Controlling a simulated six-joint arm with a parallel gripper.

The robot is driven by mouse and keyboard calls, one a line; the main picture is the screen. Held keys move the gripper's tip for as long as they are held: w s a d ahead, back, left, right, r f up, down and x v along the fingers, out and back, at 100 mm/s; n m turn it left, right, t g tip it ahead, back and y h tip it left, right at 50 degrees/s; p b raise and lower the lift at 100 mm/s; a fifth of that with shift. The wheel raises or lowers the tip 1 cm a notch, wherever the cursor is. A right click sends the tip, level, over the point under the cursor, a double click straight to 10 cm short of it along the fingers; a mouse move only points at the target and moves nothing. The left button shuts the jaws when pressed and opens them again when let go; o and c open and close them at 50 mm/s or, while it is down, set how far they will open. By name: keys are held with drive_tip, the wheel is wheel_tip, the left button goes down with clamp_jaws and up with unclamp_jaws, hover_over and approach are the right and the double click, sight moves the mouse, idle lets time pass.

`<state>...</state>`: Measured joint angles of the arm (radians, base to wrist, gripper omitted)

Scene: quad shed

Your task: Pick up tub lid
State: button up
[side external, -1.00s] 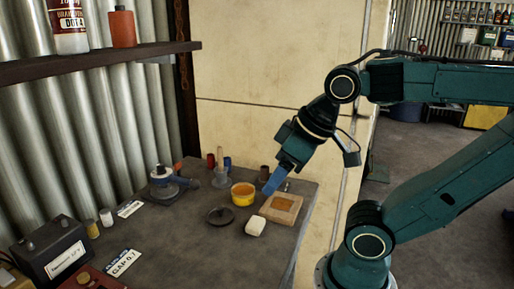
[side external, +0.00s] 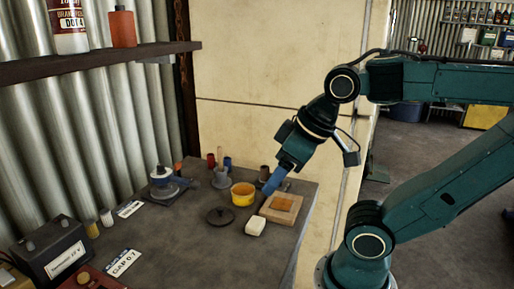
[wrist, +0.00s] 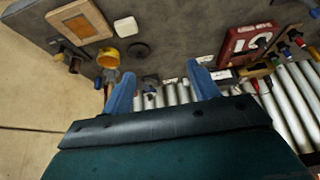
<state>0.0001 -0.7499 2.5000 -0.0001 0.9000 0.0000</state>
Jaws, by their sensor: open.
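The tub lid (side external: 220,216) appears to be a dark round disc with a small knob. It lies flat on the bench, in front of the yellow tub (side external: 243,194), apart from it. It also shows in the wrist view (wrist: 138,51), above the gap between my fingers. My gripper (side external: 269,189), with blue fingers, is above the bench, to the right of the lid and tub, pointing down and left. In the wrist view my gripper (wrist: 161,78) has its fingers spread with nothing between them.
A white block (side external: 256,226) and a wooden frame with an orange centre (side external: 281,208) lie right of the lid. Cups and a brush stand behind the tub. A blue-grey device (side external: 166,183) stands left. The bench's front middle is clear.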

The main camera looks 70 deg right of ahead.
idle(0.4)
drive_tip(key=o, duration=0.9)
drive_tip(key=shift+c, duration=0.2)
drive_tip(key=w+d+f+m+g, duration=0.2)
drive_tip(key=w+d+f+m, duration=0.1)
drive_tip(key=w+m, duration=0.5)
drive_tip(key=w+d+f+m+g, duration=0.3)
drive_tip(key=w+m, duration=0.4)
drive_tip(key=w, duration=0.4)
drive_tip(key=d+f, duration=0.1)
drive_tip(key=d, duration=0.1)
drive_tip(key=shift+w+d+f+m+g, duration=0.15)
drive_tip(key=shift+w+d+m+g, duration=0.15)
drive_tip(key=shift+d+m, duration=0.1)
drive_tip(key=shift+f, duration=0.1)
